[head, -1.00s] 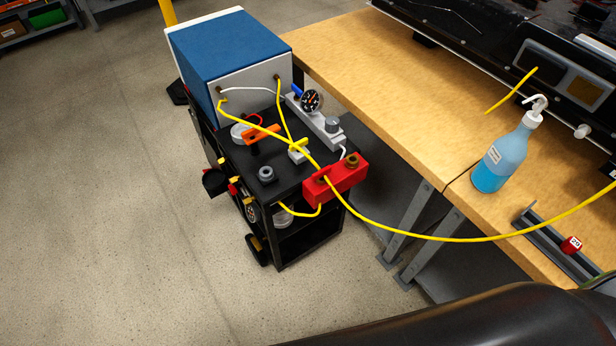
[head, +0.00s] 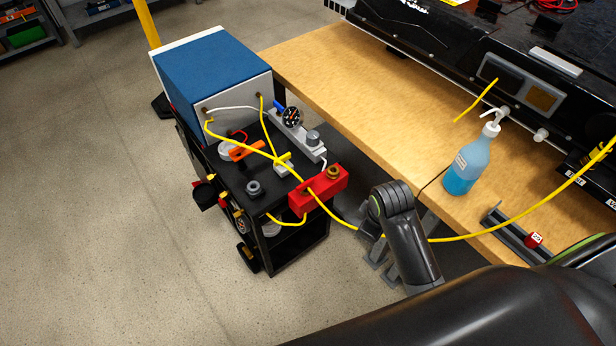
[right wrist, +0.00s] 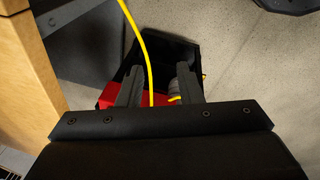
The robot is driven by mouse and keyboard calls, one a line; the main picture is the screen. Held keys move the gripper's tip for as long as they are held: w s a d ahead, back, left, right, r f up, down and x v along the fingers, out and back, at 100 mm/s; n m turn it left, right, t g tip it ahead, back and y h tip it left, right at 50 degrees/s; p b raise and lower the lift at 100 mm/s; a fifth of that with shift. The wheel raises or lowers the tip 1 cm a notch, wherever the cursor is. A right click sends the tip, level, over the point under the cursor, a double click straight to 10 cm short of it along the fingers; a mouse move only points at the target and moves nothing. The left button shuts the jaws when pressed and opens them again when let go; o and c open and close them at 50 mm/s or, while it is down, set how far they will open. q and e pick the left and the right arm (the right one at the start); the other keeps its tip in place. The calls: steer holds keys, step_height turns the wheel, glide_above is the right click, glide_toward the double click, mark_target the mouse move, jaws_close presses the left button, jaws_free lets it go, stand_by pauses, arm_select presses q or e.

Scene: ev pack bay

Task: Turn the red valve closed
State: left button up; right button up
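A red block (head: 318,191) with brass fittings sits on the front right corner of the black cart (head: 262,205). An orange handle (head: 246,150) lies across the cart top, with a thin red curved part (head: 238,133) just behind it. I cannot tell which red part is the valve. My right arm reaches in right of the cart; its gripper is not clear in the head view. In the right wrist view my right gripper (right wrist: 159,70) is open, its fingers apart above the cart. Red surface (right wrist: 112,96) shows beside and behind the left finger. My left gripper is out of view.
A yellow hose (head: 470,238) runs from the cart across to the wooden bench (head: 350,100), and passes between the fingers in the right wrist view.

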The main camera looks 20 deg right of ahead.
steer(key=w+a+r+n+g, duration=0.1)
steer(key=w+a+r+n, duration=0.25)
steer(key=w, duration=0.35)
steer(key=w+a+r+n, duration=0.2)
steer(key=w+n, duration=0.2)
steer(key=w, duration=0.2)
step_height(320, 180, up, 7)
steer(key=n+g, duration=0.1)
steer(key=n, duration=0.6)
glide_above(305, 183)
steer(key=shift+y, duration=0.3)
step_height(305, 183, down, 17)
steer(key=b, duration=0.3)
steer(key=shift+r, duration=0.1)
jaws_close()
